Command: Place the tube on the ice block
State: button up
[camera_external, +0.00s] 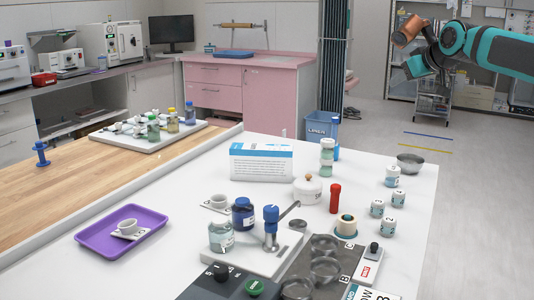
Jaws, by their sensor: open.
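A red upright cylinder (335,198), perhaps the tube, stands on the white table right of centre. I cannot be sure that it is the tube. No block is clearly ice. A white box with a blue band (261,163) stands behind it to the left, and a flat blue slab (234,54) lies on the pink counter. My gripper (406,68) is at the upper right, in the air beyond the table's far edge and well apart from these things. It is open and small in view, with its fingers hard to make out and nothing seen in it.
Several small white jars (377,208) and a metal bowl (410,163) stand near the table's right edge. Bottles and a blue-topped holder (271,228) crowd the front. A purple tray (92,237) lies left. The white surface between tray and box is clear.

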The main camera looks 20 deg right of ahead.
jog(key=s+f+m+t, duration=0.1)
jog(key=s+f+t, duration=0.2)
jog(key=s, duration=1.2)
jog(key=s+f+m+t, duration=0.1)
jog(key=s+f+t, duration=0.2)
jog(key=s, duration=1.3)
jog(key=shift+s+a+f+m+h, duration=0.3)
jog(key=shift+f+h, duration=0.1)
jog(key=shift+f, duration=0.15)
